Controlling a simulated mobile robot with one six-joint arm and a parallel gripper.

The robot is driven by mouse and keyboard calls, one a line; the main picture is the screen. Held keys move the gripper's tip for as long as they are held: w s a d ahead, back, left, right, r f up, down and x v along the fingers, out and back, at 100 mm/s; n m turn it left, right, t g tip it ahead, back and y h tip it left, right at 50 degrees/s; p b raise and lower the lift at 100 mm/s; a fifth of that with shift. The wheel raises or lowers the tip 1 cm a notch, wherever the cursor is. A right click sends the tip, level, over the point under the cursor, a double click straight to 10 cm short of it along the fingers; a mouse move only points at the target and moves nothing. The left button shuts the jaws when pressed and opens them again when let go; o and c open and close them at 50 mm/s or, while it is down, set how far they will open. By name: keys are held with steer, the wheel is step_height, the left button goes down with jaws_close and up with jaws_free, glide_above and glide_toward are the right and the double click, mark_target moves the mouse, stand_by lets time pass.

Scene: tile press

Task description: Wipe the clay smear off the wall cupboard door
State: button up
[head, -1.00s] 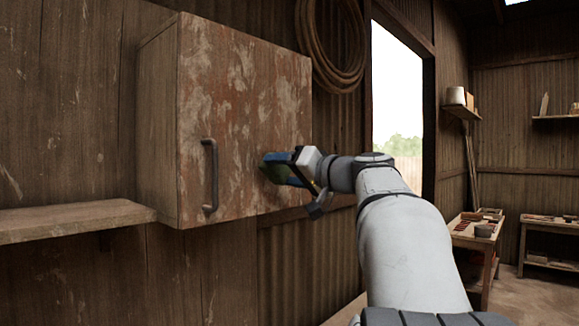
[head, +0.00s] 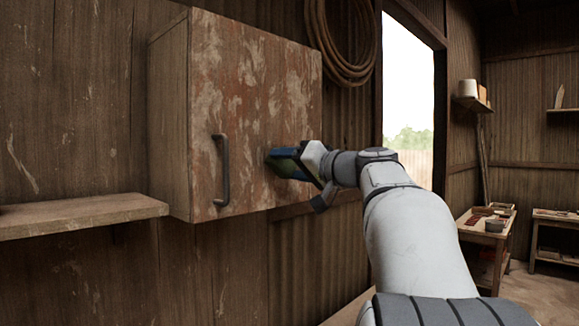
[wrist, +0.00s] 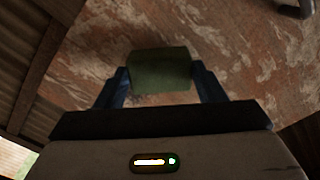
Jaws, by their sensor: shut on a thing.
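The wall cupboard door (head: 245,120) is reddish brown with pale, blotchy marks spread over much of it. I cannot tell which of these marks is the clay smear. A dark handle (head: 222,170) is at the door's lower left. My gripper (head: 280,162) is at the door's lower right part, shut on a green sponge-like block. In the wrist view the green block (wrist: 160,72) sits between the two blue fingers, in front of the marked door (wrist: 240,50). The block is at or very close to the door; I cannot tell if it touches.
A wooden shelf (head: 80,214) juts out left of and below the cupboard. A coiled rope (head: 345,45) hangs to the right of the cupboard. A bright opening (head: 408,95) and small tables (head: 487,232) lie farther right.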

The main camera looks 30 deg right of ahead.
steer(key=shift+x, duration=0.95)
steer(key=shift+d, duration=0.1)
steer(key=shift+w+d, duration=0.3)
steer(key=shift+d, duration=0.65)
steer(key=shift+w+d, duration=0.3)
steer(key=shift+d, duration=0.7)
steer(key=shift+d, duration=0.1)
steer(key=w+d, duration=0.3)
steer(key=d, duration=0.4)
steer(key=shift+f+p, duration=0.15)
steer(key=shift+p, duration=0.25)
